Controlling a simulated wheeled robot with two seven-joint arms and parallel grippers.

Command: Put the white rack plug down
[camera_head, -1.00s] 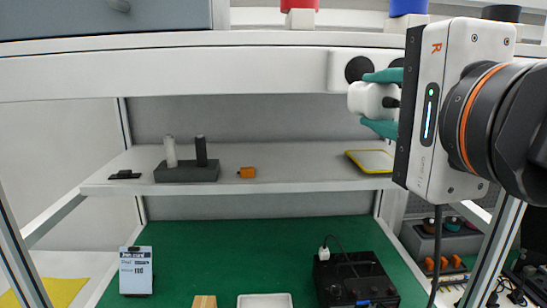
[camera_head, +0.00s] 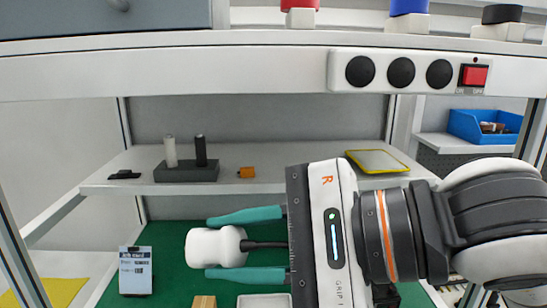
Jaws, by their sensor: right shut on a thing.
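My right gripper (camera_head: 245,246) reaches in from the right, its teal fingers pointing left. It is shut on the white rack plug (camera_head: 215,248), one finger above it and one below it in the picture. A dark cable runs from the plug back toward the gripper body. The plug appears held in front of the green mat (camera_head: 180,235), below the level of the shelf; how high it is cannot be told. My left gripper is not in view.
The power strip (camera_head: 420,72) above has several black sockets and a red switch. The shelf (camera_head: 300,160) bears a dark block with two cylinders (camera_head: 186,172), an orange piece (camera_head: 247,172) and a yellow-rimmed tray (camera_head: 352,156). A card stand (camera_head: 135,270), wooden block (camera_head: 204,301) and white tray (camera_head: 264,300) are below.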

